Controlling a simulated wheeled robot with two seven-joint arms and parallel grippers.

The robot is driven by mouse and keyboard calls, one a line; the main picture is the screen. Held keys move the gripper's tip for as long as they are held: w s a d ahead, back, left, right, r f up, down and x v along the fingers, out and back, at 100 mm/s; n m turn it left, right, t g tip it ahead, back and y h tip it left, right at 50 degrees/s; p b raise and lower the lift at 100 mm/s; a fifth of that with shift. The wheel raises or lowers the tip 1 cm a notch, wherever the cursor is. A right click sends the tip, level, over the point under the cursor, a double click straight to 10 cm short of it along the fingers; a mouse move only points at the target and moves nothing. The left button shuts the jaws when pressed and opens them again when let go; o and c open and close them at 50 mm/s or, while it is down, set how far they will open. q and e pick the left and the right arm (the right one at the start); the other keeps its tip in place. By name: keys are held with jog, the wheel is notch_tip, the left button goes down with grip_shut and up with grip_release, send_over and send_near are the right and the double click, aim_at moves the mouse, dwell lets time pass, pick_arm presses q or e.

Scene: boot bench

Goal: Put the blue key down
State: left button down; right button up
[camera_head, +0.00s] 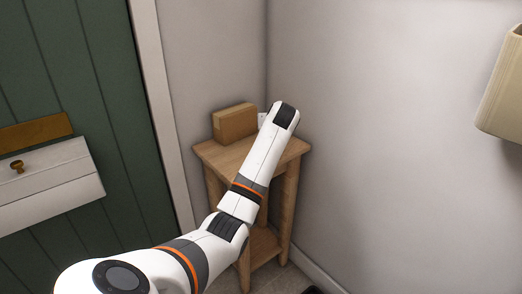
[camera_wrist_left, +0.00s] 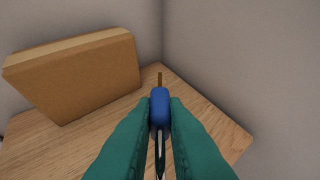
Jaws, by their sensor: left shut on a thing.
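My left gripper (camera_wrist_left: 160,120) has green fingers in the left wrist view and is shut on the blue key (camera_wrist_left: 160,105). The key has a blue head between the fingertips, with a brownish tip pointing away and a dark metal part toward me. It is over the small wooden table (camera_wrist_left: 215,115); I cannot tell whether it touches the top. In the head view my left arm reaches over the table (camera_head: 212,152), and its own forearm and wrist hide the fingers and the key. My right gripper is not in view.
A brown cardboard box (camera_wrist_left: 75,75) stands on the table's left back part, also in the head view (camera_head: 235,122). Walls meet in a corner behind the table. A green door (camera_head: 75,120) with a white box (camera_head: 50,185) is at left. A beige container (camera_head: 502,90) hangs at right.

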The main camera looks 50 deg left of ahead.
pick_arm(q)
notch_tip(320, 180, down, 3)
jog(key=shift+f, duration=0.2)
notch_tip(320, 180, down, 5)
jog(key=shift+r+b, duration=0.1)
jog(key=shift+b, duration=0.7)
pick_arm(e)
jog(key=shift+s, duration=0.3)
pick_arm(q)
jog(key=c, duration=1.5)
grip_release()
jog(key=shift+o, duration=0.2)
